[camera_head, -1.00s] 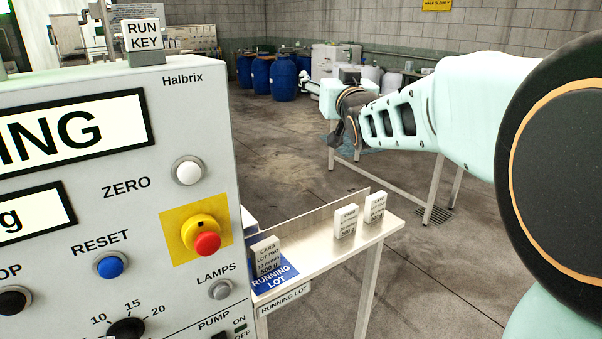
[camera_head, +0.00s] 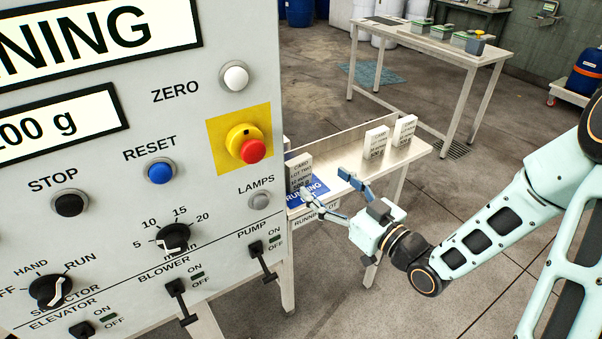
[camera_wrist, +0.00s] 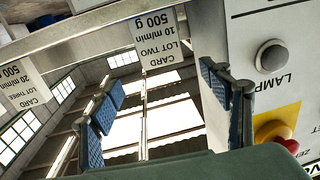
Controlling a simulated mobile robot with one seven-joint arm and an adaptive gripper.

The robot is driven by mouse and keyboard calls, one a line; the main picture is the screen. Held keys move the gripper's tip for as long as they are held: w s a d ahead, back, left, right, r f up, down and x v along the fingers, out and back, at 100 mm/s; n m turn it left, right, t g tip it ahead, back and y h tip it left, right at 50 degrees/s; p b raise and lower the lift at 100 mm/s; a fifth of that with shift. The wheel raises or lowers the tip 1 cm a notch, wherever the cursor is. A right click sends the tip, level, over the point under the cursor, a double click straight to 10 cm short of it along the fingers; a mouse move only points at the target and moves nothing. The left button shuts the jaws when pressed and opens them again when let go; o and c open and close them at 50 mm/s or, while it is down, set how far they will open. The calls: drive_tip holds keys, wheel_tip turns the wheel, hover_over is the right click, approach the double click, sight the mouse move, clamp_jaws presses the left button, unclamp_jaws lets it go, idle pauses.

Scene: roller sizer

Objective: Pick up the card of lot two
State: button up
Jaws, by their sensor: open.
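The card of lot two (camera_head: 299,168) is a white upright block with black print, on the blue running lot patch at the left end of the small shelf, beside the panel. In the wrist view the lot two card (camera_wrist: 158,38) shows upside down, ahead of the fingers and between their lines. My gripper (camera_head: 325,187) is open and empty, in front of the shelf and just short of the card. Its two blue-padded fingers show in the wrist view (camera_wrist: 158,98), spread to either side.
Two other white cards (camera_head: 376,141) (camera_head: 404,130) stand further right on the shelf (camera_head: 349,165); the lot three card (camera_wrist: 20,85) shows at left in the wrist view. The panel's red stop button (camera_head: 252,151) and lamps button (camera_head: 260,201) are close on the left.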

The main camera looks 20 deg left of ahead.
sight(302, 165)
drive_tip(key=p+x, duration=0.1)
drive_tip(key=x, duration=0.9)
drive_tip(key=shift+a, duration=0.25)
drive_tip(key=shift+c, duration=0.4)
drive_tip(key=c, duration=1.2)
